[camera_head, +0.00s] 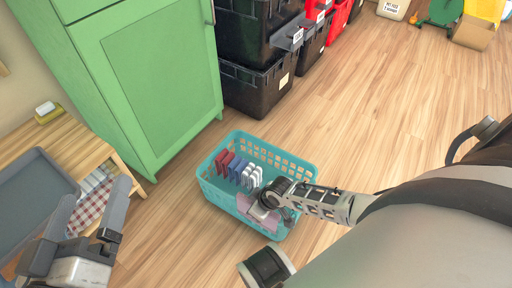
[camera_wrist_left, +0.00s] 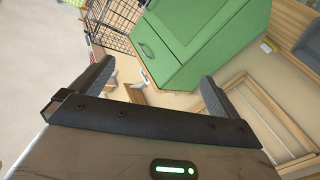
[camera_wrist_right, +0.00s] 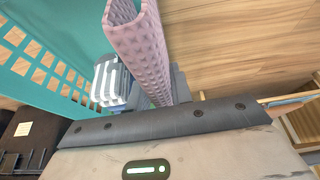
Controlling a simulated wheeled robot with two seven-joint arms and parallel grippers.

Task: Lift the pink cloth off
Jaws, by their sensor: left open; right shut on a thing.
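The pink cloth (camera_head: 270,223) is at the near end of a teal basket (camera_head: 216,192) on the floor. In the right wrist view the pink cloth (camera_wrist_right: 140,45) is a textured, folded sheet rising between my fingers. My right gripper (camera_head: 262,207) is shut on the cloth at the basket's near rim; its fingers are largely hidden. In the head view I cannot tell whether the cloth still touches the basket. My left gripper (camera_head: 95,190) is open and empty at the lower left, in front of a low wooden shelf. It also shows open in the left wrist view (camera_wrist_left: 156,75).
Red, blue and white folded items (camera_head: 240,170) stand in a row inside the basket. A green cabinet (camera_head: 150,85) and black crates (camera_head: 258,85) stand behind it. The wooden shelf (camera_head: 60,142) with a grey tray (camera_head: 30,195) is at left.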

